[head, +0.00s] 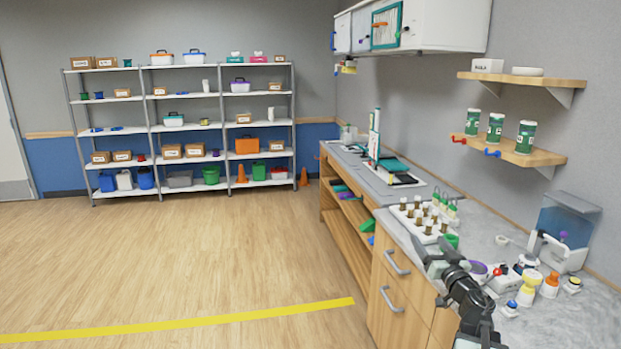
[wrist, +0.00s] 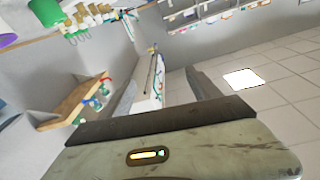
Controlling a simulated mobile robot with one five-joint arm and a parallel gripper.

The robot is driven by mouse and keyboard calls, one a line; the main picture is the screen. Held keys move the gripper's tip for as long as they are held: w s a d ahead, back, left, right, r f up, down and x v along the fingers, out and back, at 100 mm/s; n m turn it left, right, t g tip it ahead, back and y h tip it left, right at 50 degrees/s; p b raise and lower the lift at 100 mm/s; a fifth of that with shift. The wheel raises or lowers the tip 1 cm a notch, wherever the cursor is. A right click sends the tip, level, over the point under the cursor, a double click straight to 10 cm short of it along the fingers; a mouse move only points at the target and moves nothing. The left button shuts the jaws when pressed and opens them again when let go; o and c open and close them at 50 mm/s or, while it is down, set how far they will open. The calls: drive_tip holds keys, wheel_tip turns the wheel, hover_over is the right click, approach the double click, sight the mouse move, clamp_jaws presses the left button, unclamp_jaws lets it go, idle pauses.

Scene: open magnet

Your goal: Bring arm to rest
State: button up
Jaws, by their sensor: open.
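My gripper (head: 433,258) is at the end of my dark arm, low at the right of the head view. It is raised near the front edge of the grey counter (head: 415,240), close to a white rack of brown-capped vials (head: 420,222). In the wrist view my gripper (wrist: 158,88) shows two fingers spread apart with nothing between them. The wrist view is tilted and looks past the fingers at the wall cabinet and ceiling.
Bottles and small parts (head: 528,288) crowd the counter right of my arm, with a clear blue-tinted container (head: 566,232) behind. Wall shelves (head: 520,150) hang above. The wooden floor (head: 180,265) at left is open, crossed by a yellow line (head: 180,323). Storage shelving (head: 182,128) stands far back.

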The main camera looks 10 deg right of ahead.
drive_tip(key=w+a+f+m+g+h, duration=0.1)
drive_tip(key=w+a+f+m+h, duration=0.1)
drive_tip(key=w+a, duration=0.5)
drive_tip(key=w+a+f+m+g+h, duration=0.1)
drive_tip(key=w+a+f+m, duration=0.1)
drive_tip(key=a, duration=0.9)
drive_tip(key=s+a+f+g+y, duration=0.1)
drive_tip(key=s+a+f+g, duration=0.25)
drive_tip(key=a+f, duration=0.35)
drive_tip(key=s+a+f+g, duration=0.3)
drive_tip(key=a+f+g, duration=0.2)
drive_tip(key=f, duration=0.4)
drive_tip(key=s+a+f+n+g+y, duration=0.1)
drive_tip(key=s+a+f+n+g, duration=0.1)
drive_tip(key=s, duration=0.3)
drive_tip(key=s+a+f+n+g+y, duration=0.1)
drive_tip(key=s+f+n+g, duration=0.1)
drive_tip(key=s, duration=0.3)
drive_tip(key=s+a+f+n+g+y, duration=0.1)
drive_tip(key=s+a+f+n+g, duration=0.1)
drive_tip(key=s+g, duration=0.2)
drive_tip(key=shift+s+a+f+g, duration=0.3)
drive_tip(key=shift+s+g, duration=0.05)
drive_tip(key=shift+s, duration=0.75)
